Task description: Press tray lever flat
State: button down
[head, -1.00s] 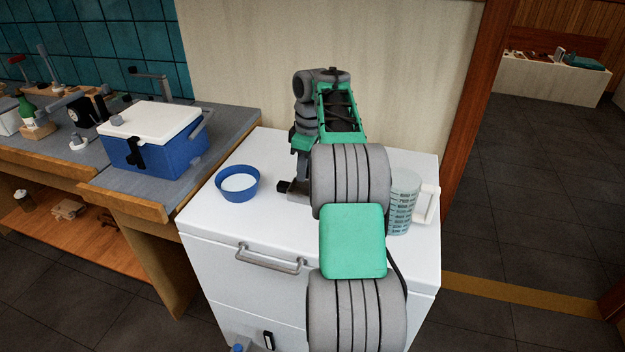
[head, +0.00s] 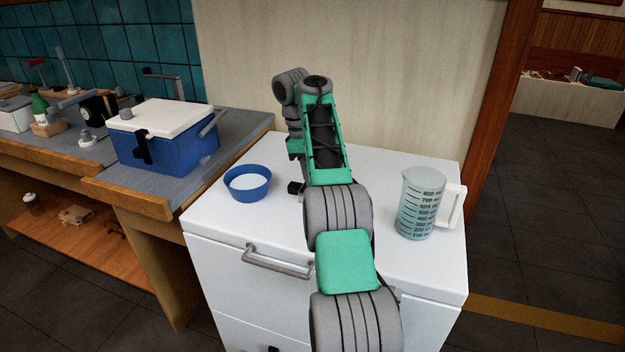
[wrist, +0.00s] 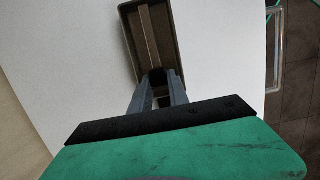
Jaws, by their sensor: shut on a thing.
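In the wrist view, a narrow grey-brown tray (wrist: 167,27) lies on the white top, with a lighter strip, seemingly its lever (wrist: 147,35), running lengthwise down its middle. My gripper (wrist: 164,78) is at the tray's near end, with its two grey fingers close together there. It appears shut on the lever's near end; the exact contact is dark and hard to see. In the head view my arm hides the tray and most of the gripper; only a small dark part shows left of the arm.
On the white cabinet (head: 215,217), a blue bowl (head: 247,184) stands left of my arm and a measuring jug (head: 421,204) right of it. A blue cooler with a white lid (head: 165,138) sits on the left counter. A wall rises behind the cabinet.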

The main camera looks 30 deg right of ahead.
jog(key=shift+f, duration=0.2)
dwell(0.3)
jog(key=c, duration=1.2)
grip_release()
jog(key=shift+c, duration=0.2)
jog(key=shift+r, duration=0.1)
